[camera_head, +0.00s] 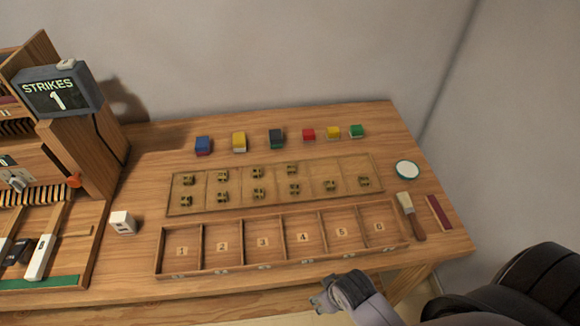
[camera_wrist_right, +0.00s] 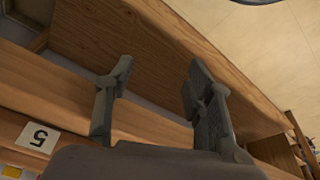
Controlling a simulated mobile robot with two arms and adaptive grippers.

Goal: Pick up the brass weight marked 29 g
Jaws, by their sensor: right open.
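Several small brass weights stand in two rows on a shallow wooden tray (camera_head: 275,201) in the middle of the table; one brass weight (camera_head: 364,182) is at its right end. Their markings are too small to read, so I cannot tell which is 29 g. My right gripper (camera_head: 322,300) is low at the table's front edge, apart from the weights. In the right wrist view the right gripper (camera_wrist_right: 158,100) is open and empty, with wood of the table front beyond its fingers. My left gripper is not in view.
A wooden box with numbered compartments (camera_head: 283,258) lies in front of the tray. Coloured blocks (camera_head: 276,139) line the back. A brush (camera_head: 410,215), a round white dish (camera_head: 407,170) and a dark red bar (camera_head: 438,212) lie right. A piano-like mechanism with a strikes display (camera_head: 60,92) stands left.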

